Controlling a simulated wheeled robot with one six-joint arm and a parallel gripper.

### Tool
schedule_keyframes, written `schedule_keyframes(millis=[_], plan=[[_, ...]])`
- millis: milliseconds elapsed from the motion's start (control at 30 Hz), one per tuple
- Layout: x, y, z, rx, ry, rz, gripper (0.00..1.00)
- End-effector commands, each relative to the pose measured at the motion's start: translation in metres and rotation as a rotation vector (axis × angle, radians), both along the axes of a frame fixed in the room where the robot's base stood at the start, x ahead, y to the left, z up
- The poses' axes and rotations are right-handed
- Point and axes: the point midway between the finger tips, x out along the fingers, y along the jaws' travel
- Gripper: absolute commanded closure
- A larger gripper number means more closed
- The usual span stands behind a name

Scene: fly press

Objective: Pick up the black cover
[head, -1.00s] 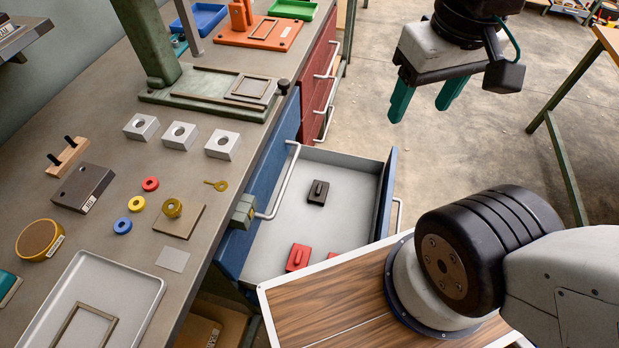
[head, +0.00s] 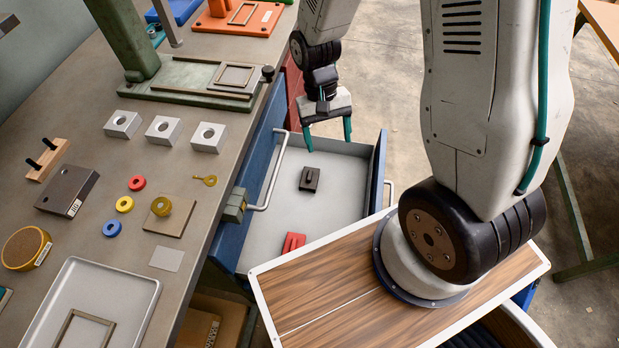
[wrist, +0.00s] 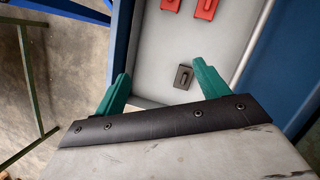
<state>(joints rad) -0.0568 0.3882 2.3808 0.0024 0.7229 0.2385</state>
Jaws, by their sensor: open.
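The black cover (head: 310,179) is a small dark block with a raised grip on top. It lies on the light grey floor of the open blue drawer (head: 262,238). My gripper (head: 328,136) is open, with teal fingers pointing down over the far end of the drawer, beyond the cover and apart from it. In the wrist view the cover (wrist: 183,77) shows past the fingertips, between my gripper's two fingers (wrist: 162,76) and closer to the right one. Nothing is between the fingers' pads that I can see as held.
Red covers (head: 293,242) lie nearer in the drawer; two show in the wrist view (wrist: 205,9). The drawer walls stand around them. The workbench (head: 110,165) with rings, blocks and a tray (head: 140,292) is on the left. My wood-topped base is in front.

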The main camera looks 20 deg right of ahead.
Motion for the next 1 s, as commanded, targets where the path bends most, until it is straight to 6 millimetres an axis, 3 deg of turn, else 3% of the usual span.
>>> schedule_keyframes(millis=[33, 200, 300, 400, 500, 633, 1000], plan=[[0.002, 0.001, -0.026, -0.010, 0.011, -0.021, 0.26], [0.014, 0.005, -0.111, -0.045, -0.027, -0.122, 0.26], [0.023, 0.007, -0.158, -0.064, -0.084, -0.200, 0.26], [0.039, 0.009, -0.192, -0.072, -0.172, -0.287, 0.26], [0.058, 0.011, -0.206, -0.068, -0.264, -0.363, 0.26], [0.075, 0.012, -0.210, -0.062, -0.333, -0.423, 0.26], [0.077, 0.012, -0.244, -0.060, -0.347, -0.441, 0.26]])
